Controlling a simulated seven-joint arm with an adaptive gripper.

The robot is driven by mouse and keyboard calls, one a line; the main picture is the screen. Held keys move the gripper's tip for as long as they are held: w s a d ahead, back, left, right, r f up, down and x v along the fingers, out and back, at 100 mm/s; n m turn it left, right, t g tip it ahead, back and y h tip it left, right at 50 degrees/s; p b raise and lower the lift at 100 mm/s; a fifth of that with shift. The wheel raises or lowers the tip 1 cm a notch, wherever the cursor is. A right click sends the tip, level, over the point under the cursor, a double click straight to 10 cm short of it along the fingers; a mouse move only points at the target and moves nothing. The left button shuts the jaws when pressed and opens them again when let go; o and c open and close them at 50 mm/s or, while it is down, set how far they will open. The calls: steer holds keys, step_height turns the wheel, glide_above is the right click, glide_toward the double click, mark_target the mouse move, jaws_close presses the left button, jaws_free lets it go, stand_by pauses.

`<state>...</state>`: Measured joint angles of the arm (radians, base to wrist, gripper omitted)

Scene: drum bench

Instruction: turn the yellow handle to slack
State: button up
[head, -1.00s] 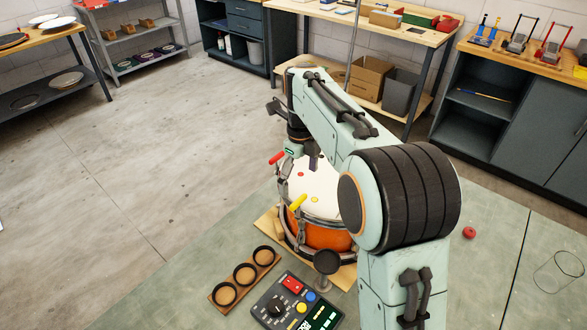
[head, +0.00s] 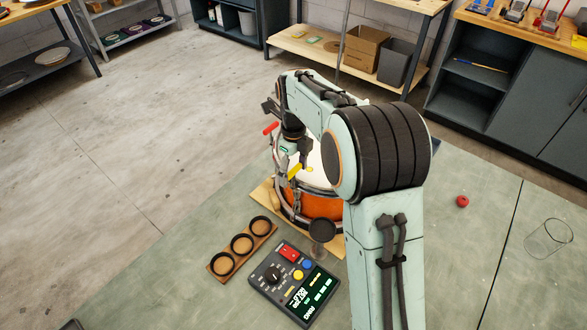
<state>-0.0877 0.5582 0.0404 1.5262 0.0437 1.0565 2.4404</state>
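The drum (head: 318,207) has an orange shell and a white head, and stands on a wooden board on the bench. The yellow handle (head: 295,172) sticks out at the drum's near left rim. A red handle (head: 271,128) shows farther back on the left. My gripper (head: 288,163) points down over the left part of the drum, close to the yellow handle. Its fingertips are small and partly hidden, so I cannot tell whether they touch the handle or are open. My arm hides the drum's right side.
A control box with screen and knobs (head: 294,284) and a wooden tray with three dark rings (head: 224,264) lie in front of the drum. A dark round pad (head: 322,231) stands near its front. A red ball (head: 462,201) and a clear glass (head: 549,238) are at the right.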

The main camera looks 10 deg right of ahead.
steer(key=shift+f+n, duration=0.1)
steer(key=shift+n, duration=0.2)
